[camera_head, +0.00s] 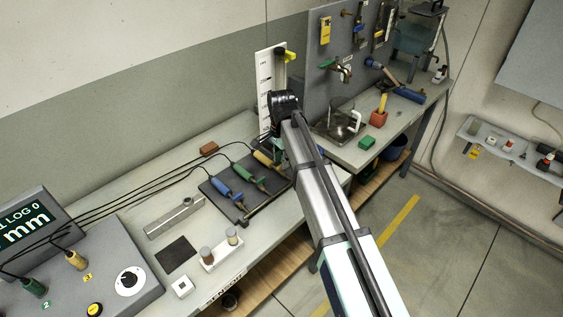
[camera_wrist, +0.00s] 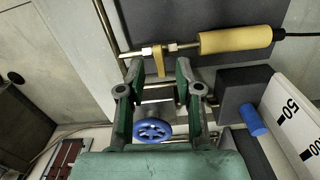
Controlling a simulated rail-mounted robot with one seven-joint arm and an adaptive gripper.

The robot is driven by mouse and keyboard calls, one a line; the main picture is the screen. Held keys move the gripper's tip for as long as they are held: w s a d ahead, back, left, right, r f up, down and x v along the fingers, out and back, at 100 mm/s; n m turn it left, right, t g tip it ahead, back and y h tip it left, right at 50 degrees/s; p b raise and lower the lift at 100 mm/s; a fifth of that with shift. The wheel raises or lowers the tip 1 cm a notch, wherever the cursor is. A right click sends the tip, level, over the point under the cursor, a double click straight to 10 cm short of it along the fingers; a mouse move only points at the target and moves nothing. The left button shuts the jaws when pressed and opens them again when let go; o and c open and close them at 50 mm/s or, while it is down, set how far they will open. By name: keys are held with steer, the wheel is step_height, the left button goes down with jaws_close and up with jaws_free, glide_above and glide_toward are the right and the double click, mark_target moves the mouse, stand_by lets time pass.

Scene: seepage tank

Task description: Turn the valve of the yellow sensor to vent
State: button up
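The yellow sensor (camera_wrist: 235,40) lies across the top of the wrist view, with a brass-coloured fitting and pipe at its left end. Its valve has a small yellow lever (camera_wrist: 159,62) that points down in the picture from the fitting. My gripper (camera_wrist: 158,72) has its green fingers spread, one on each side of the lever with visible gaps; whether either tip touches the fitting, I cannot tell. In the head view, the yellow sensor (camera_head: 264,160) is the farthest in a row on a dark plate, and my arm hides most of its valve end and the gripper.
A green sensor (camera_head: 246,174) and a blue sensor (camera_head: 224,190) lie beside it. A white scale board (camera_head: 264,85) stands close behind. A blue handwheel (camera_wrist: 152,131) shows between my fingers, and a blue knob (camera_wrist: 253,119) on a dark block is to the right. Cables cross the bench.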

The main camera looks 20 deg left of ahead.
step_height(320, 180, up, 10)
steer(key=shift+r, duration=0.25)
stand_by(0.5)
